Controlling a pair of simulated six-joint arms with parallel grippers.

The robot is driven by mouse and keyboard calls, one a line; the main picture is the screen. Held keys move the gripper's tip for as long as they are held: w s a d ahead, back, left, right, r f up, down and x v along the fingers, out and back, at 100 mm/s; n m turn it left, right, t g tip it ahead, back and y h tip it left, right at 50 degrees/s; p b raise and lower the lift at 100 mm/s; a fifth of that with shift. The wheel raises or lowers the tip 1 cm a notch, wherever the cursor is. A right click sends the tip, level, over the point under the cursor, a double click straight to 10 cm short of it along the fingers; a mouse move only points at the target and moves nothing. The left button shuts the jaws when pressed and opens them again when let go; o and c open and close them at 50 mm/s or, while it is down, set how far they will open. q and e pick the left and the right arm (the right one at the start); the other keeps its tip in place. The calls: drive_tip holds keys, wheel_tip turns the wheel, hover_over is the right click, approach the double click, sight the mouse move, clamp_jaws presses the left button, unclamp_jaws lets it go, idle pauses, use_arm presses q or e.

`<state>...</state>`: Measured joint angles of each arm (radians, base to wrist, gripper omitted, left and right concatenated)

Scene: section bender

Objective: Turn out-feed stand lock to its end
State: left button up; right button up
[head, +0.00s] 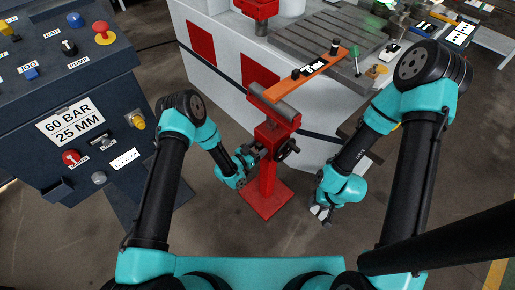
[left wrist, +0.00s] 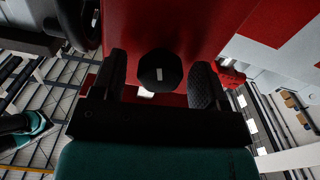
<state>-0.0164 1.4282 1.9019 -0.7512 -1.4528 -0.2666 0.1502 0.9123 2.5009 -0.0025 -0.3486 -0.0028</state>
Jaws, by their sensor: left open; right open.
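The red out-feed stand (head: 267,185) stands upright in the middle of the head view, with a grey roller on top. A black knob with a white mark (left wrist: 160,72), apparently the stand's lock, faces the left wrist camera. My left gripper (head: 257,156) is at the stand's left side. In the left wrist view it is open (left wrist: 160,82), with one finger on each side of the knob and gaps visible, so it is not clamped on it. In the head view the gripper hides the knob. My right gripper (head: 320,213) is open and empty, to the right of the stand's base.
A black handwheel (head: 287,150) sits on the stand's right side, close to my left gripper. A dark control panel (head: 75,100) stands at left. Floor around the base is clear.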

use_arm(q)
drive_tip(key=v, duration=1.7)
drive_tip(key=shift+a, duration=0.15)
drive_tip(key=shift+s, duration=0.15)
drive_tip(key=s+a+r+n+g+y, duration=0.1)
drive_tip(key=s+a+n+g+y, duration=0.3)
drive_tip(key=s, duration=0.3)
drive_tip(key=s+a+r+n+g+y, duration=0.2)
drive_tip(key=s+a+n+g+y, duration=0.3)
drive_tip(key=s+n+g, duration=0.1)
drive_tip(key=s+g, duration=0.1)
drive_tip(key=s, duration=0.1)
drive_tip(key=shift+s+a, duration=0.3)
drive_tip(key=shift+a, duration=0.05)
drive_tip(key=shift+r, duration=0.15)
